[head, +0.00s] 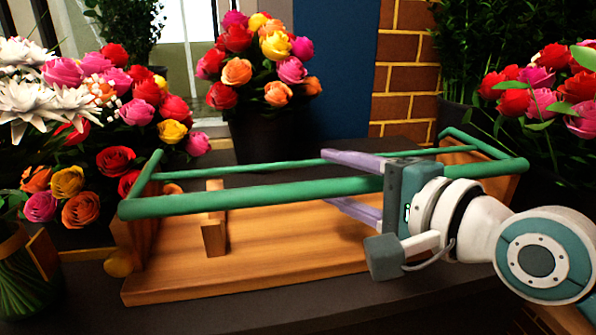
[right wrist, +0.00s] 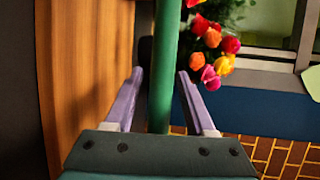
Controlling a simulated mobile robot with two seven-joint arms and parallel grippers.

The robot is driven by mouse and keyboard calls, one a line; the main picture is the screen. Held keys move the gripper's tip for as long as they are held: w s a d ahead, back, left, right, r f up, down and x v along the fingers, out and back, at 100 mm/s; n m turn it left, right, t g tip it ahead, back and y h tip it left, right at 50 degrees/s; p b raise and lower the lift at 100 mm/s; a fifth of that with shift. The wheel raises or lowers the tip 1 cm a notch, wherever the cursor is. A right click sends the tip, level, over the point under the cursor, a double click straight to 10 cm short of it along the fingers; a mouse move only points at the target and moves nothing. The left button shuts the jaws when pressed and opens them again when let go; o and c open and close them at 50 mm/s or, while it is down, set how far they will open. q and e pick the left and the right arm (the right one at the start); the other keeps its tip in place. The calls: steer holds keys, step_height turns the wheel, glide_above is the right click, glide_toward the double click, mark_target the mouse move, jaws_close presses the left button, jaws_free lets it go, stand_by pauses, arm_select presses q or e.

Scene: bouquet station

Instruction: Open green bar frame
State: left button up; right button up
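The green bar frame (head: 250,197) is a rectangle of green bars lying roughly level over a wooden base (head: 285,250). It rests at wooden end pieces on the left and right. My right gripper (head: 327,180) is at the front bar, right of its middle, with one purple finger above the bar and one below. In the right wrist view the green bar (right wrist: 162,60) runs between the fingers (right wrist: 160,74), with gaps on both sides, so the gripper is open around it. The gripper body hides part of the front bar. My left gripper is not in view.
A pot of mixed roses (head: 262,75) stands behind the frame. White and coloured flowers (head: 110,85) crowd the left, above a green vase (head: 25,275). More roses (head: 540,100) stand at the right. The dark table (head: 200,318) is clear in front of the base.

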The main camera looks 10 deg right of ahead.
jaws_close()
stand_by(1.2)
